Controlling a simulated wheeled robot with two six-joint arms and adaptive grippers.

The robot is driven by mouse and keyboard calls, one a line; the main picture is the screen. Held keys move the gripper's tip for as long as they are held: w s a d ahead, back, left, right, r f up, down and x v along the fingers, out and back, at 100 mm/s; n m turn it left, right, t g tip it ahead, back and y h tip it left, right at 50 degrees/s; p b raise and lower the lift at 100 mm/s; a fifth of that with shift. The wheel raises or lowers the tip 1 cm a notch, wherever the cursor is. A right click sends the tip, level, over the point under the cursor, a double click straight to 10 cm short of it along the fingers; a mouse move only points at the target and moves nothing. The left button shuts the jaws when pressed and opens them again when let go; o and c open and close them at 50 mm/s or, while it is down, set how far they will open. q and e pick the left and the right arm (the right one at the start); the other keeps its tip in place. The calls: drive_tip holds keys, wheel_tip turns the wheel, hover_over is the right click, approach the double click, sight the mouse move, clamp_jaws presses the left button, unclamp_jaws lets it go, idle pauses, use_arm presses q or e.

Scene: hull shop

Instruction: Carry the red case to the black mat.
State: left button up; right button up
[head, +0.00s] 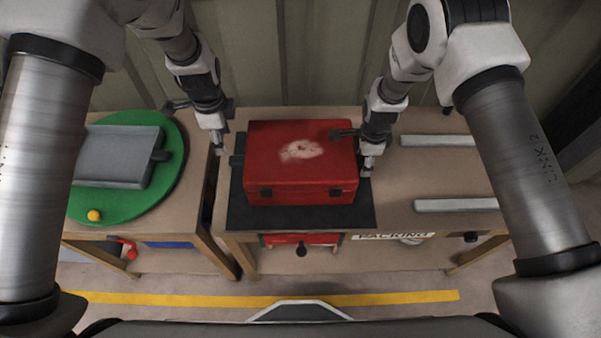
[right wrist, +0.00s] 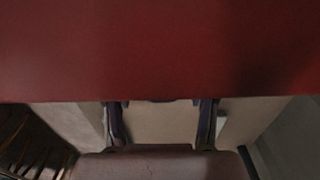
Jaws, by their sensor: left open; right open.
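The red case (head: 290,150) sits upright and closed on the black mat (head: 300,217) on the right-hand table. A pale worn patch marks its lid, and two dark latches are on its front. My left gripper (head: 218,149) is open, just left of the case and apart from that handle. My right gripper (head: 366,169) is open close beside the case's right end. In the right wrist view, the red case (right wrist: 160,50) fills the top, and the open fingers stand below its edge. Any right handle is mostly hidden.
A green round board (head: 172,175) with a grey tray (head: 112,158) and a yellow ball (head: 94,215) lies on the left table. Two pale bars (head: 455,204) lie on the right table. A narrow gap separates the tables. A yellow line (head: 370,298) crosses the floor.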

use_arm(q)
drive_tip(key=shift+r, duration=0.9)
use_arm(e)
wheel_tip(320, 180, up, 12)
